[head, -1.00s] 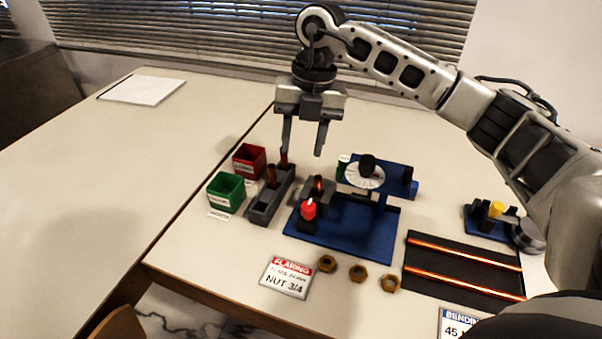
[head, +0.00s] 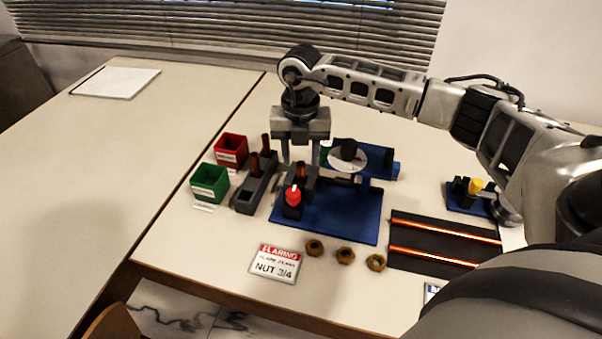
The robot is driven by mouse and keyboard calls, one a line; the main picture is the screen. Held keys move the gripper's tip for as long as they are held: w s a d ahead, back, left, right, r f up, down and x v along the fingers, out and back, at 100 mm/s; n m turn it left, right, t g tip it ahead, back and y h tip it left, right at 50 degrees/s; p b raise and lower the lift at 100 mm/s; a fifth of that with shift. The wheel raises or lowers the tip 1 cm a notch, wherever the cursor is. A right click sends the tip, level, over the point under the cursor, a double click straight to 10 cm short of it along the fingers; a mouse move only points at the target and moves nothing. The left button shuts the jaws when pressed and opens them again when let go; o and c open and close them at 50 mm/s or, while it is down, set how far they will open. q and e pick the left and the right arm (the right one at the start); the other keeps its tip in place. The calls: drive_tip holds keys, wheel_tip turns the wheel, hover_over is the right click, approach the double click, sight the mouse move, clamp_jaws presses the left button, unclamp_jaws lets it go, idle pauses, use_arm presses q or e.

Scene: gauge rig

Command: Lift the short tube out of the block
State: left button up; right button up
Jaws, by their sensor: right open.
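A grey block (head: 244,201) stands on the table with two upright copper tubes in it, a nearer one (head: 254,164) and a farther one (head: 265,144). Another short copper tube (head: 301,171) stands in a small dark grey clamp block (head: 311,184) on the blue flaring base (head: 345,222). My right gripper (head: 300,162) is open and points down, its fingers to either side of this tube's top in the picture. I cannot tell whether they touch it. My left gripper is not in view.
A red bin (head: 231,150) and a green bin (head: 210,183) stand left of the grey block. A red knob (head: 293,196) and a white dial (head: 346,158) sit close to the right gripper. Brass nuts (head: 345,256) and a sign (head: 275,263) lie in front.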

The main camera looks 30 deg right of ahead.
sight(301, 163)
wheel_tip(301, 163, down, 4)
drive_tip(key=shift+w+d, duration=0.1)
drive_tip(key=shift+w, duration=0.05)
clamp_jaws()
drive_tip(key=shift+r, duration=0.1)
